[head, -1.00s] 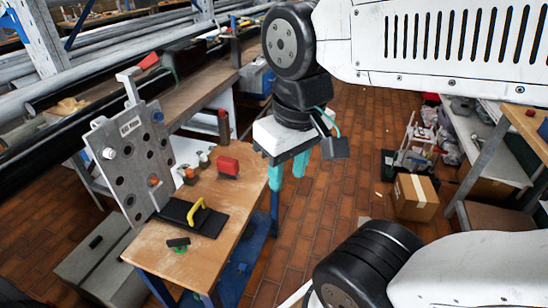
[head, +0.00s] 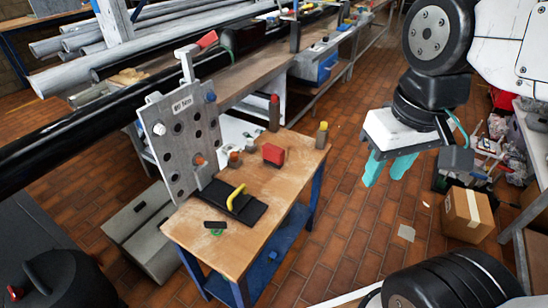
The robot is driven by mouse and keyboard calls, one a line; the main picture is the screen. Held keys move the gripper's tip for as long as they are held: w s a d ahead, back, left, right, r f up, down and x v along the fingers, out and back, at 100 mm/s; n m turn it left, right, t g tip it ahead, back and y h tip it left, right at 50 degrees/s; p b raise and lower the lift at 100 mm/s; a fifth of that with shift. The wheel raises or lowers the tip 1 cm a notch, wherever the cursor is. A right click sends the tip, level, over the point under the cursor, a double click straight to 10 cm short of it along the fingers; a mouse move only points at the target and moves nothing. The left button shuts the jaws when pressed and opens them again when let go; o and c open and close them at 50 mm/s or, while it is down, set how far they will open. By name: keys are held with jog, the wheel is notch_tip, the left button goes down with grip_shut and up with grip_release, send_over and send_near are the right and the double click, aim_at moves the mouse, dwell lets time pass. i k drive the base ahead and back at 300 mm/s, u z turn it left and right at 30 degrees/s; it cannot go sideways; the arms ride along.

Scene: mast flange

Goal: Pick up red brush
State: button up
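A small red block-shaped thing (head: 273,154), which looks like the red brush, lies on the wooden workbench (head: 262,209) near its back edge. Its bristles cannot be made out at this size. My gripper (head: 384,178) hangs to the right of the workbench, over the brick floor, with its teal fingers pointing down. The fingers are apart and nothing shows between them. My gripper is well clear of the red thing.
A grey panel with holes (head: 182,140) stands at the bench's left side. A black pad with a yellow handle (head: 236,197), a small black-and-green thing (head: 216,227) and several small posts share the bench. A cardboard box (head: 468,214) sits on the floor at right.

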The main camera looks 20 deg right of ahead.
aim_at(273, 155)
jog(key=z, duration=0.45)
jog(key=k, duration=0.5)
jog(key=z, duration=0.95)
jog(key=i, duration=1.25)
jog(key=u, duration=0.95)
jog(key=i, duration=0.7)
jog(key=u, duration=0.7)
